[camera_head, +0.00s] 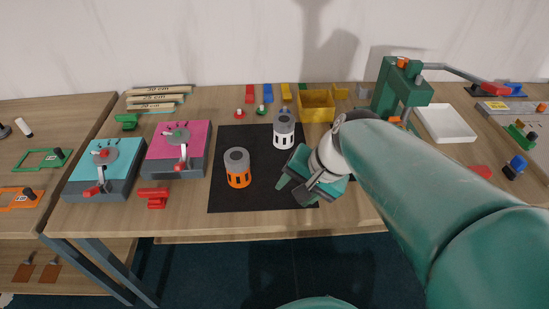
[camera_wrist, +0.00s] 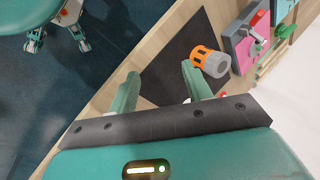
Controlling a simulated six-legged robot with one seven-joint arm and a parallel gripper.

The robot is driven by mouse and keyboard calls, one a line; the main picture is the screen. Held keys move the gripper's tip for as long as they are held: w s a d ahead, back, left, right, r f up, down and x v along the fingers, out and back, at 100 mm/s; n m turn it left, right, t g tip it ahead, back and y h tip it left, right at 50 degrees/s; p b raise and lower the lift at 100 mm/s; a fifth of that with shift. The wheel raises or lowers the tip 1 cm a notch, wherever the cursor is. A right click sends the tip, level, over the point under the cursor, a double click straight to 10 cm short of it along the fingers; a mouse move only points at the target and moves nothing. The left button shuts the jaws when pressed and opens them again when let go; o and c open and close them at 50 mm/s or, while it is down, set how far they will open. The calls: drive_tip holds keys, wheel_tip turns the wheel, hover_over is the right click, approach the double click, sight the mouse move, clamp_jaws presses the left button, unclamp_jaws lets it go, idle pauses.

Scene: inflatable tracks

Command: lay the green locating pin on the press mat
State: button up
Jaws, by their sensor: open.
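A small green piece (camera_head: 261,110), which looks like the green locating pin, stands on the table behind the black mat, beside a similar red piece (camera_head: 239,113). The black mat (camera_head: 228,200), which I take as the press mat, lies mid-table and also shows in the wrist view (camera_wrist: 172,62). My gripper (camera_head: 290,190) is open and empty over the mat's right part, pointing down and left. In the wrist view its two fingers (camera_wrist: 160,72) are apart with nothing between them. The green piece is not seen in the wrist view.
An orange-banded cylinder (camera_head: 237,168) and a white-grey cylinder (camera_head: 284,130) stand on the mat. A yellow bin (camera_head: 316,106) is behind. A green press (camera_head: 402,90) and white tray (camera_head: 446,123) are at right. Pink (camera_head: 178,150) and teal (camera_head: 104,170) fixtures are at left.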

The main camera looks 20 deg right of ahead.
drive_tip(key=s+a+r+n+t+h, duration=0.1)
drive_tip(key=s+a+r+n+h, duration=0.2)
drive_tip(key=r+n, duration=0.2)
drive_tip(key=shift+n+t, duration=0.4)
drive_tip(key=shift+n, duration=1.5)
drive_tip(key=shift+s, duration=0.15)
